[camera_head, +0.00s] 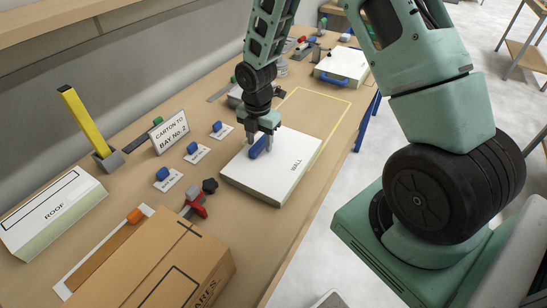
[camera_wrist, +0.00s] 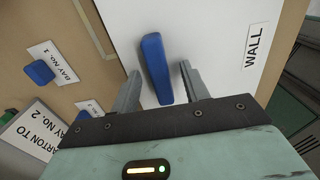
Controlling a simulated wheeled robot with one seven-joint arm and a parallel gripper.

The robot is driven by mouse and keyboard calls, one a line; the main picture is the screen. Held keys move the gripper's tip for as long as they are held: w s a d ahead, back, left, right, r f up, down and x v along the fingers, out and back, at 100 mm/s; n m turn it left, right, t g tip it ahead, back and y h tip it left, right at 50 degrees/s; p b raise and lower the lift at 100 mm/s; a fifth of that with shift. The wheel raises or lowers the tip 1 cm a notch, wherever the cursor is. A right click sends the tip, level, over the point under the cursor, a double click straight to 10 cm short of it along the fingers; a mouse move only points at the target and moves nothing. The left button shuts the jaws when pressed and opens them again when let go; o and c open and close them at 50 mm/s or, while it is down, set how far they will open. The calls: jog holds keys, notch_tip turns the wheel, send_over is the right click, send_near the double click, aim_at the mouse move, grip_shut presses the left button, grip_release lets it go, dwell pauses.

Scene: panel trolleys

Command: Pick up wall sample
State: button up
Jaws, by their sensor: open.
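The wall sample (camera_head: 285,170) is a white panel with the word WALL printed on it, lying flat on the wooden workbench. It fills much of the wrist view (camera_wrist: 215,25). A blue handle (camera_wrist: 156,68) stands on its top; it also shows in the head view (camera_head: 258,147). My gripper (camera_wrist: 160,85) is open, with one finger on each side of the blue handle and visible gaps between them. In the head view my gripper (camera_head: 262,134) is low over the panel, pointing down. I cannot tell exactly how deep the fingertips reach.
A ROOF panel (camera_head: 52,212), a cardboard carton (camera_head: 155,268) and a red clamp (camera_head: 196,203) lie left of the panel. A CARTON TO BAY No. 2 sign (camera_head: 169,132) and small blue-blocked labels (camera_head: 197,152) stand behind. A yellow-outlined area (camera_head: 318,112) is bare.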

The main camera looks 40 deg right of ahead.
grip_shut()
notch_tip(320, 180, up, 10)
jog(key=shift+b, duration=0.4)
jog(key=shift+r, duration=0.15)
jog(key=shift+r+p, duration=1.9)
jog(key=shift+p, duration=0.35)
